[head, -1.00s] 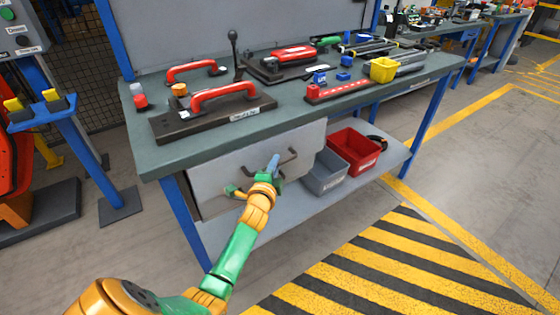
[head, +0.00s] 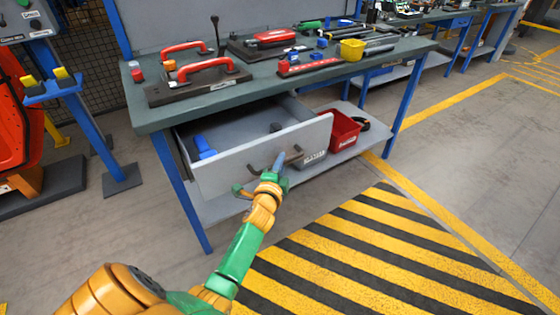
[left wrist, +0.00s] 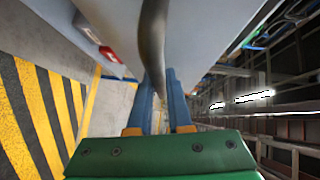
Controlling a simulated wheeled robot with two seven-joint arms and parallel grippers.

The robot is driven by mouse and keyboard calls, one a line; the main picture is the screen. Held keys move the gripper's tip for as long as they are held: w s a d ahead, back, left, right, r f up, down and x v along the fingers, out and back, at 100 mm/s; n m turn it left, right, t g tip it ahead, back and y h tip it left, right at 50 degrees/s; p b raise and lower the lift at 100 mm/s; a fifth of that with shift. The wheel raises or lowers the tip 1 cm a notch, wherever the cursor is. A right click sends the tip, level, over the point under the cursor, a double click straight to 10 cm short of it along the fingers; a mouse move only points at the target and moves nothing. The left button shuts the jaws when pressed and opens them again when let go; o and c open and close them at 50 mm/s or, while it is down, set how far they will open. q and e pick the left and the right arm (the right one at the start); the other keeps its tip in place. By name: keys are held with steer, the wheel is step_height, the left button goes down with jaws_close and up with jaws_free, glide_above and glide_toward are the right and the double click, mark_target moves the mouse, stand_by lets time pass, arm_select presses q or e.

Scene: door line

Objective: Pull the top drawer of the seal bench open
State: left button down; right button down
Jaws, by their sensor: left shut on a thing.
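The top drawer (head: 230,165) of the seal bench (head: 165,110) is pulled well out. A blue thing (head: 204,147) and a dark thing (head: 275,128) lie inside it. My left gripper (head: 279,163) is at the drawer's dark bar handle (head: 296,155), on the drawer's front. In the left wrist view the blue fingers (left wrist: 163,100) are shut around the dark handle (left wrist: 153,45). My right gripper does not show.
A red bin (head: 342,130) stands on the lower shelf right of the drawer. The striped floor (head: 380,245) in front is clear.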

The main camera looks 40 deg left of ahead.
arm_select(q)
steer(key=shift+d, duration=0.15)
steer(key=c, duration=0.8)
jaws_free()
steer(key=shift+c, duration=0.2)
steer(key=p+v, duration=0.1)
steer(key=v, duration=0.6)
steer(key=shift+s, duration=0.1)
